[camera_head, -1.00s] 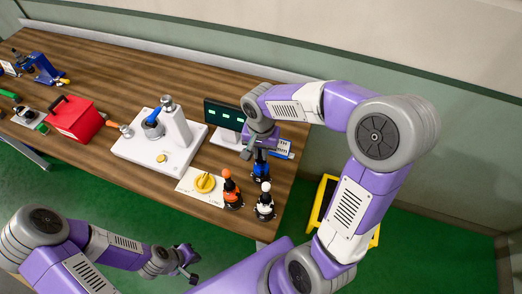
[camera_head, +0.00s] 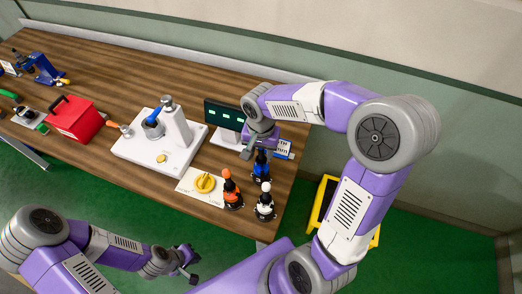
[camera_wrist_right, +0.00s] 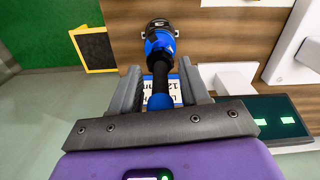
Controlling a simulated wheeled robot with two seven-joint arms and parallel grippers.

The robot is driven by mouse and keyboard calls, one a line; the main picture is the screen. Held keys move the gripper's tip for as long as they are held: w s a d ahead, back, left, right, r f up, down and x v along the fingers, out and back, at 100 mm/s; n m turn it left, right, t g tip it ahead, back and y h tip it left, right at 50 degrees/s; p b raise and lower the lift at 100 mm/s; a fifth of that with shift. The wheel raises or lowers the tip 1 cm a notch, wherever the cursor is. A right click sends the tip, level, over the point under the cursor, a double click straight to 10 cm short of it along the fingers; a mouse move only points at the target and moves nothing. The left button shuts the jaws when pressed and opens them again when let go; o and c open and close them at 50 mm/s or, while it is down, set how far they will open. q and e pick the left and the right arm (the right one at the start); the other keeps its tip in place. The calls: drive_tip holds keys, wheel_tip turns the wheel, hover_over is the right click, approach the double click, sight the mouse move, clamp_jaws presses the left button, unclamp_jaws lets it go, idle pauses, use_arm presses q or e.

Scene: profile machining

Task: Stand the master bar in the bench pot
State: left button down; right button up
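A blue-and-black bar with a blue ball top (camera_head: 261,164) stands at the right end of the bench. In the right wrist view this bar (camera_wrist_right: 159,72) points from a dark round base (camera_wrist_right: 159,30) back towards my palm. My right gripper (camera_head: 250,147) is over it; in the wrist view my right gripper's fingers (camera_wrist_right: 160,88) are apart, one each side of the bar, with gaps showing. Similar orange-topped (camera_head: 230,188) and white-topped (camera_head: 265,203) pieces stand nearby in dark bases. I cannot tell which is the master bar. My left gripper (camera_head: 190,264) is empty, in front of the bench.
A yellow frame (camera_head: 318,210) stands on the floor at right.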

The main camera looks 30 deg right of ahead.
wheel_tip(320, 180, up, 8)
drive_tip(key=shift+f+p, duration=0.2)
drive_tip(key=shift+p, duration=0.35)
idle(0.4)
